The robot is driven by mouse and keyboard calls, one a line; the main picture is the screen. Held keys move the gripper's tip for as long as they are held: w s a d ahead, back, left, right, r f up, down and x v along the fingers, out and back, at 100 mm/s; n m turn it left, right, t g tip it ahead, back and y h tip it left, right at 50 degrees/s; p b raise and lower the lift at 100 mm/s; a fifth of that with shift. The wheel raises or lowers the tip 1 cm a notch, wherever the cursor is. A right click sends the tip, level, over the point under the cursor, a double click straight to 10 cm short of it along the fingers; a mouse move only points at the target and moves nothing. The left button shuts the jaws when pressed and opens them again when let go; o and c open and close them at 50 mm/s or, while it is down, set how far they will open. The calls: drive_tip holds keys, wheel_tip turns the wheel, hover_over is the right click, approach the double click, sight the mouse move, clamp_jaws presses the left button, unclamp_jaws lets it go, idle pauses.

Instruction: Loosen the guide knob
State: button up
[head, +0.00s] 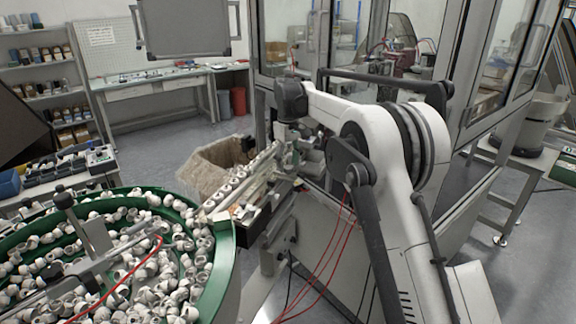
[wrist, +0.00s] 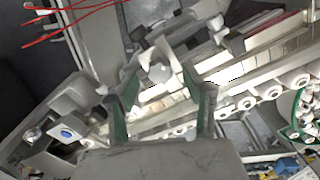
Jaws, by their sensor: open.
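My gripper (wrist: 160,76) is open in the wrist view, its two green-padded fingers spread apart. A pale, faceted knob-like piece (wrist: 159,73) shows between the fingertips; it looks like the guide knob, but I cannot be sure. I cannot tell whether either finger touches it. It is beside the guide rail (wrist: 165,100), which runs diagonally behind the fingers. In the head view my gripper (head: 288,140) is over the far end of the feeder track (head: 235,190). The knob cannot be made out there.
A green-rimmed bowl (head: 222,265) full of white caps stands at the front left. White caps (wrist: 272,92) line the track. Red hoses (head: 335,245) hang below my arm. A glazed cabinet frame (head: 455,95) stands close behind my arm.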

sight(288, 167)
wheel_tip(288, 167, up, 11)
idle(0.4)
drive_tip(key=s+d+r+m+t+b, duration=0.2)
drive_tip(key=s+d+r, duration=0.1)
drive_tip(key=s+d, duration=0.6)
drive_tip(key=s+d+r+m+t+b, duration=0.25)
drive_tip(key=s+d, duration=0.45)
drive_tip(key=s, duration=0.5)
drive_tip(key=s+d+f+m+t+b, duration=0.1)
drive_tip(key=s+d+f, duration=0.3)
drive_tip(key=s+f, duration=0.6)
drive_tip(key=s+d+f+m+t+b, duration=0.1)
drive_tip(key=s+d+f+m+b, duration=0.2)
drive_tip(key=s+f, duration=0.7)
drive_tip(key=s+d+m, duration=0.1)
drive_tip(key=s, duration=0.6)
drive_tip(key=shift+s+d+f+t, duration=0.15)
drive_tip(key=shift+s+d+t, duration=0.05)
drive_tip(key=shift+d+t, duration=0.2)
